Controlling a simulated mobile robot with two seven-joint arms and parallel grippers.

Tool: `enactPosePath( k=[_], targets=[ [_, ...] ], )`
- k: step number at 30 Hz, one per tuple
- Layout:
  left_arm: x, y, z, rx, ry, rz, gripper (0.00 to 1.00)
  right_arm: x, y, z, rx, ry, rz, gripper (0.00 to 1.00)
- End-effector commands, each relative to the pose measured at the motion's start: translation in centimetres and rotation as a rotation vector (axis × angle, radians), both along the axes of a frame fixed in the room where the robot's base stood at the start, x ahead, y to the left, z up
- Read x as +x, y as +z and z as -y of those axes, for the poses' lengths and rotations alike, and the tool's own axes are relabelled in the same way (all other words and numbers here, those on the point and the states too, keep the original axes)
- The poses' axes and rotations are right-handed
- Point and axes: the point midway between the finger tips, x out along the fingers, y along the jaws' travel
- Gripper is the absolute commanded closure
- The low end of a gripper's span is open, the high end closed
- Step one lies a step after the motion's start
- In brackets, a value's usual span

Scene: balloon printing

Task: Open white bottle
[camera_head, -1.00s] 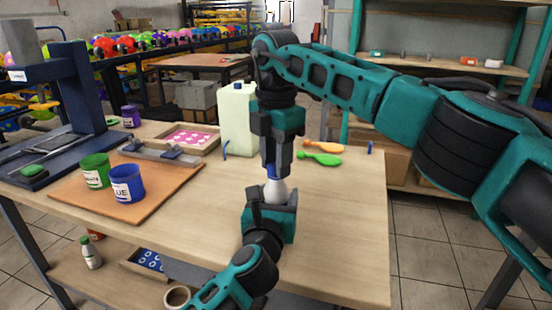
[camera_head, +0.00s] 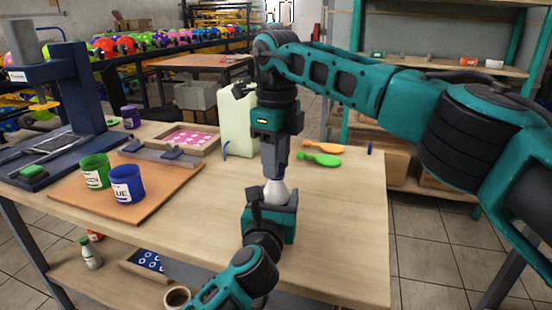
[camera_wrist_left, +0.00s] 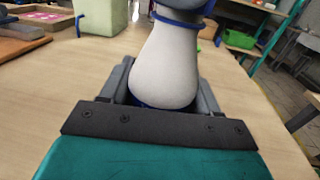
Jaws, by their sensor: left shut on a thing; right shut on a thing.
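The white bottle (camera_head: 276,191) stands upright above the table, low part between the fingers of my left gripper (camera_head: 271,204). It also shows large in the left wrist view (camera_wrist_left: 170,65), with a blue ring (camera_wrist_left: 182,18) around its neck. My left gripper is shut on the bottle body from the near side. My right gripper (camera_head: 274,172) points straight down over the bottle and is shut on its top. The fingers hide most of the cap.
On the wooden table (camera_head: 335,230), a green cup (camera_head: 96,172) and a blue cup (camera_head: 127,185) stand on a brown board at left. A pale canister (camera_head: 238,125) is behind the grippers. The front right is clear.

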Motion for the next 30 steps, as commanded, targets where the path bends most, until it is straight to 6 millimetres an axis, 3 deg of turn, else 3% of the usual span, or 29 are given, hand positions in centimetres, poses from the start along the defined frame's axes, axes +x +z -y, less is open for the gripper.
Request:
enactPosePath(
  k=[21, 30],
  targets=[
    [0.02, -0.14, -0.05, 0.001, 0.001, -0.003, 1.0, -0.07, 0.06, -0.06, -0.001, 1.377, 0.003, 1.0],
    [0.02, -0.15, -0.05, 0.001, 0.001, -0.003, 1.0, -0.06, 0.09, -0.05, -0.001, 1.761, 0.004, 1.0]
  ],
)
